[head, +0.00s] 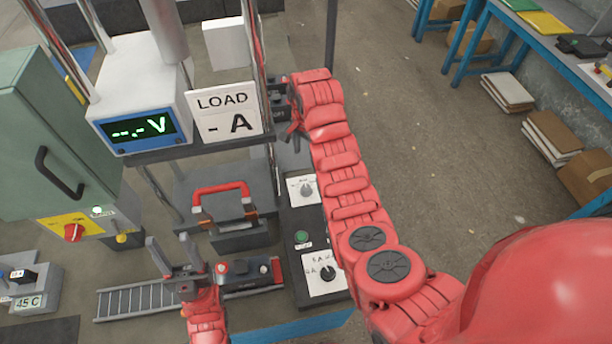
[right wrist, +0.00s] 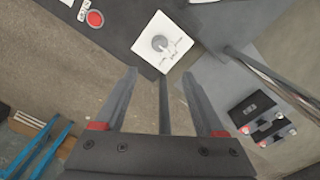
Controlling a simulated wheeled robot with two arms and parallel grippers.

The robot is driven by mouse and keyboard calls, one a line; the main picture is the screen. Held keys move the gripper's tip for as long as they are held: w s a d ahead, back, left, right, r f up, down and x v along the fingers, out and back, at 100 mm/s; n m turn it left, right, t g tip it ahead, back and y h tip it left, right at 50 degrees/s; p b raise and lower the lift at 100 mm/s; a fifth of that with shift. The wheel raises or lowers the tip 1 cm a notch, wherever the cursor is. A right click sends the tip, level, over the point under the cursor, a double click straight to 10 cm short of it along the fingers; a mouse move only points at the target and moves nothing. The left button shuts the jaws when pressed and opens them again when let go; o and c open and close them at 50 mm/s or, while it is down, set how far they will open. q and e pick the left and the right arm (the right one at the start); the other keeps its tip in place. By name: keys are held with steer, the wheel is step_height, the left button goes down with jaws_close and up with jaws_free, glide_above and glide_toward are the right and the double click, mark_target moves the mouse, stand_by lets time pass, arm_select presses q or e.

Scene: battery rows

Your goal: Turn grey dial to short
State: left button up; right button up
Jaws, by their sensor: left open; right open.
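The grey dial (head: 306,188) sits on a white label plate on the dark control panel, just right of the metal stand. It also shows in the right wrist view (right wrist: 159,43), ahead of the fingertips. Its lettering is too small to read surely. My right gripper (right wrist: 160,74) is open, with nothing seen held, and apart from the dial. In the head view it is mostly hidden by my wrist. My left gripper (head: 171,243) is open at the lower left, left of the battery block with the red handle (head: 221,187), away from the dial.
A green button (head: 302,237) and a black dial (head: 327,273) are lower on the panel. The voltmeter (head: 140,128) and LOAD sign (head: 224,112) stand above left. A metal post (right wrist: 270,75) rises right of the dial in the right wrist view.

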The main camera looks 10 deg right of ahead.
steer(key=b, duration=0.6)
glide_toward(306, 188)
step_height(306, 188, down, 3)
steer(key=p, duration=0.3)
steer(key=shift+r, duration=0.15)
step_height(306, 188, down, 4)
steer(key=shift+f, duration=0.25)
steer(key=shift+w+f, duration=0.1)
steer(key=shift+f, duration=0.9)
jaws_close()
